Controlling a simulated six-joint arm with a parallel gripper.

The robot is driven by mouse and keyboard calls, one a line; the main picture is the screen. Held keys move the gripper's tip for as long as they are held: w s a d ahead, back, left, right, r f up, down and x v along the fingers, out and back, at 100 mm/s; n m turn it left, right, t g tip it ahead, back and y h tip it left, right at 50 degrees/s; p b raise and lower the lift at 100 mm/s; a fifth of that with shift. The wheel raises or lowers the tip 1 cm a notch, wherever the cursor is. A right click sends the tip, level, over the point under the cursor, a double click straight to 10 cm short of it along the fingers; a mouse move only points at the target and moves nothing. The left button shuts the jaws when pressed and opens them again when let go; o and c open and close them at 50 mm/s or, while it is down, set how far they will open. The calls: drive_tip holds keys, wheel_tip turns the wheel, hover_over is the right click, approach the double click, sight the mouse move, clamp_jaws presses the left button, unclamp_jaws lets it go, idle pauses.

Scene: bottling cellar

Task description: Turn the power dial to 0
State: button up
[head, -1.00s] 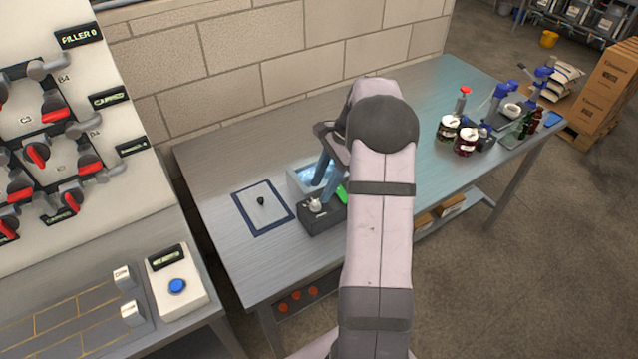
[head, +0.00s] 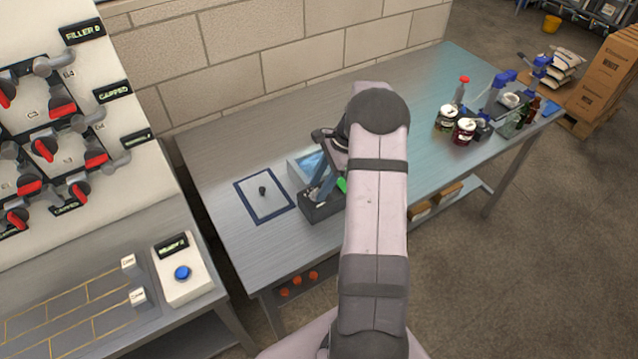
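A dark box (head: 318,212) stands on the steel bench, beside a tray-like box with a light blue inside (head: 300,172). A pale dial showed on the dark box's top a second ago; it is now mostly covered by my gripper, and I cannot read its setting. My gripper (head: 318,196) points down at the top of the dark box, with a blue-grey finger over the dial's place. I cannot tell whether the fingers touch or grip the dial. A small green part (head: 342,185) shows beside the finger. My arm hides the box's right side.
A blue-edged mat (head: 278,213) with a small black knob or peg (head: 263,190) lies to the left. Jars (head: 464,131) and bottles stand at the bench's right end. A panel with red-handled levers (head: 45,148) and a blue button (head: 182,273) are at the left.

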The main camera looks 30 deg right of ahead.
drive_tip(key=shift+a+f, duration=0.2)
drive_tip(key=shift+f, duration=0.25)
clamp_jaws()
drive_tip(key=shift+n, duration=0.3)
drive_tip(key=n+g, duration=0.1)
drive_tip(key=n, duration=0.3)
drive_tip(key=n+g+b, duration=0.1)
drive_tip(key=n, duration=0.1)
drive_tip(key=shift+w+g, duration=0.3)
drive_tip(key=shift+w, duration=0.05)
drive_tip(key=n+g, duration=0.1)
drive_tip(key=n, duration=0.1)
drive_tip(key=n+h, duration=0.1)
drive_tip(key=n, duration=0.2)
drive_tip(key=shift+w+a+g+b, duration=0.1)
drive_tip(key=shift+w+g+b, duration=0.05)
drive_tip(key=shift+g+b, duration=0.2)
drive_tip(key=shift+r+n, duration=0.1)
drive_tip(key=shift+n, duration=0.2)
